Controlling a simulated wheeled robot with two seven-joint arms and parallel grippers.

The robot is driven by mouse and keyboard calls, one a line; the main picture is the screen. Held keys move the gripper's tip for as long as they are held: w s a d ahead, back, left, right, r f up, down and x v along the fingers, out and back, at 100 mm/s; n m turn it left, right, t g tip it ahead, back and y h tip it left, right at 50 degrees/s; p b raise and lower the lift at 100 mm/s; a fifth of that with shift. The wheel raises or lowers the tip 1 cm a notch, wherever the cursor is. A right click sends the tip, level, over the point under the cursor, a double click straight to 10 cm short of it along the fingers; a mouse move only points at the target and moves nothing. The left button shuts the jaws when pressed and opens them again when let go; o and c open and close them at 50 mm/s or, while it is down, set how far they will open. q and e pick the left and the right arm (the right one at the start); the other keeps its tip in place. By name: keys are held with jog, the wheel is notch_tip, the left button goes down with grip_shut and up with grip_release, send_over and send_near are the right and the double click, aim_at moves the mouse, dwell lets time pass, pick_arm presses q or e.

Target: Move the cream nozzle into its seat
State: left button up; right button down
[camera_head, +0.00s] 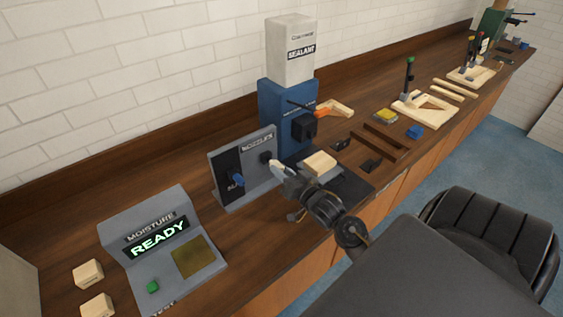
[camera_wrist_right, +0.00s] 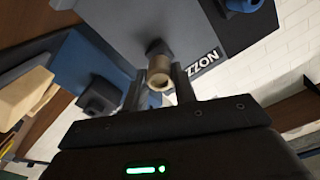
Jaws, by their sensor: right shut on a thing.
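The cream nozzle (camera_head: 274,163) is held at the tip of my right gripper (camera_head: 281,168), in front of the grey nozzle board (camera_head: 262,180). In the right wrist view the nozzle (camera_wrist_right: 160,73) sits between the two fingers of my right gripper (camera_wrist_right: 158,88), its open round end toward the camera. A dark round seat (camera_wrist_right: 156,48) lies just behind it; a dark seat also shows in the head view (camera_head: 265,157). I cannot tell whether nozzle and seat touch. A blue nozzle (camera_head: 238,181) is on the board's left dark panel. My left gripper is not in view.
The blue sealant machine (camera_head: 279,105) stands behind the board at the right, with a wooden block (camera_head: 319,163) in front. The moisture station (camera_head: 155,238), reading READY, is at the left.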

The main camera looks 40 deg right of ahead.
jog(key=shift+p, duration=0.3)
jog(key=shift+w, duration=1.3)
dwell(0.3)
jog(key=c, duration=1)
grip_release()
jog(key=shift+c, duration=0.2)
jog(key=shift+s+f, duration=0.1)
jog(key=shift+s, duration=0.15)
jog(key=s+b, duration=0.3)
jog(key=s, duration=0.7)
jog(key=shift+s+b, duration=0.15)
jog(key=shift+b, duration=0.25)
